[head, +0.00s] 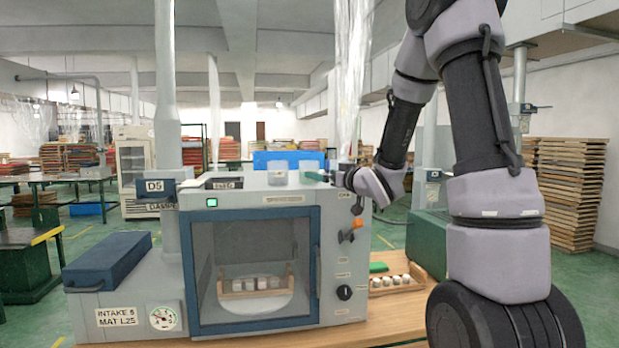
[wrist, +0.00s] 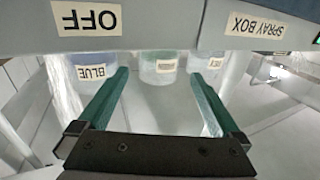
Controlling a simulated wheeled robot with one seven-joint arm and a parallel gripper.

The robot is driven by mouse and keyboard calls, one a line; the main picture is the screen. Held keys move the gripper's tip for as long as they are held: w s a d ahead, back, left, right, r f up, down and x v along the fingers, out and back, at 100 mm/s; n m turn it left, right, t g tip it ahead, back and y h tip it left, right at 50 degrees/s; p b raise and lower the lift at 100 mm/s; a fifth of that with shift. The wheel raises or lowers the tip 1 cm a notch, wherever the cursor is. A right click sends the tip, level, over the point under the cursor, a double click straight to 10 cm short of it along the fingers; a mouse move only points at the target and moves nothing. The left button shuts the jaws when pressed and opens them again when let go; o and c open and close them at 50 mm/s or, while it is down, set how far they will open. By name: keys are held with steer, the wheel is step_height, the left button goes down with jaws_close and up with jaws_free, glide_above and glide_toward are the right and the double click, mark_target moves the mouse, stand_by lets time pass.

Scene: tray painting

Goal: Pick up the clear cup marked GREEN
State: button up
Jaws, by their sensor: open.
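In the wrist view, which shows the scene upside down, a clear cup with greenish contents (wrist: 165,57) is in the middle of a row of three. Its small label is too blurred to read. The clear cup marked BLUE (wrist: 92,66) is to its left, and another labelled cup (wrist: 212,62) is to its right. My gripper (wrist: 158,76) is open and empty, its green fingers pointing at the row, with the middle cup between and just beyond the tips. In the head view, my gripper (head: 322,177) is at the spray box top, beside pale cups (head: 277,173).
The spray box (head: 255,260) has a closed window showing a rack of small white pieces (head: 257,284). A tray of white pieces (head: 392,283) and a green block (head: 378,267) are on the wooden bench (head: 400,310).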

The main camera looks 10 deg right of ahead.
mark_target(314, 171)
steer(key=x, duration=0.8)
steer(key=shift+w+r, duration=0.1)
steer(key=shift+w, duration=0.2)
steer(key=c, duration=1.4)
